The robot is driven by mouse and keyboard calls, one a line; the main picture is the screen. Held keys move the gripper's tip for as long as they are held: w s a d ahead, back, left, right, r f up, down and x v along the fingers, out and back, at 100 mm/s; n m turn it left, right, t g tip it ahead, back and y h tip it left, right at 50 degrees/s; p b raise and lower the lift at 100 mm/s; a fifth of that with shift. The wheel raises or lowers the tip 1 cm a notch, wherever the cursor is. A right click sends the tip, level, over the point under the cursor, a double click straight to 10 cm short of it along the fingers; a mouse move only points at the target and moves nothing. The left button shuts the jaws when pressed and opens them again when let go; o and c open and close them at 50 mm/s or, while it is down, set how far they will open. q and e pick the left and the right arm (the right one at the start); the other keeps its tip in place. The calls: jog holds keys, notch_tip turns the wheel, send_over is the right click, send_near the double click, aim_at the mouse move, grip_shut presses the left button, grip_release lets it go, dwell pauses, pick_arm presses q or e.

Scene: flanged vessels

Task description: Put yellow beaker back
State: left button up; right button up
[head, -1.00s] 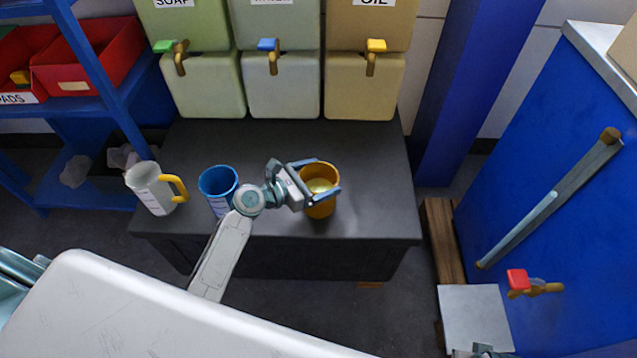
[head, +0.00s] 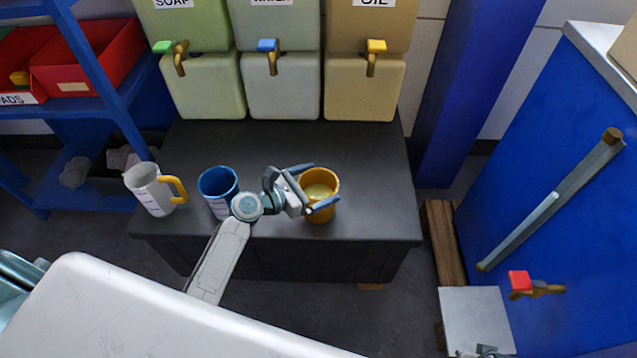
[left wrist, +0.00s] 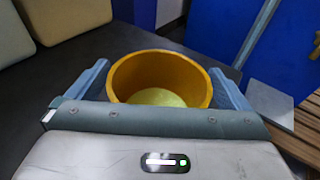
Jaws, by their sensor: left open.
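The yellow beaker (head: 325,207) stands upright on the dark bench, in front of the oil container. It holds some pale yellow liquid. My left gripper (head: 318,189) is open, with one finger on each side of the beaker's near part. In the left wrist view the beaker (left wrist: 160,78) sits between the two fingers of the left gripper (left wrist: 165,88), and a small gap shows on the left side. Whether the right finger touches it I cannot tell. My right gripper (head: 484,352) shows only partly at the bottom edge.
A blue beaker (head: 218,186) and a white jug with a yellow handle (head: 149,190) stand left on the bench (head: 365,160). Containers with green, blue and yellow (head: 376,47) taps stand behind. A blue cabinet (head: 545,170) is at right. The bench behind the beakers is clear.

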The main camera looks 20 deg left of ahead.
pick_arm(q)
jog(key=v, duration=1.1)
jog(key=s+d+f+m+g+y, duration=0.35)
jog(key=s+f+m+g, duration=0.45)
jog(key=m, duration=0.9)
jog(key=s+a+f+m+y, duration=0.2)
jog(key=s+a+m+y, duration=0.1)
jog(key=s+m, duration=0.3)
jog(key=s+a+f+m+g+y, duration=0.1)
jog(key=s+a+f+m+y, duration=0.1)
jog(key=s+a+m+y, duration=0.2)
jog(key=shift+s+a+m, duration=0.25)
jog(key=shift+s+m, duration=0.65)
jog(key=shift+s, duration=0.1)
pick_arm(e)
jog(key=shift+r, duration=0.25)
pick_arm(q)
jog(key=shift+y, duration=0.25)
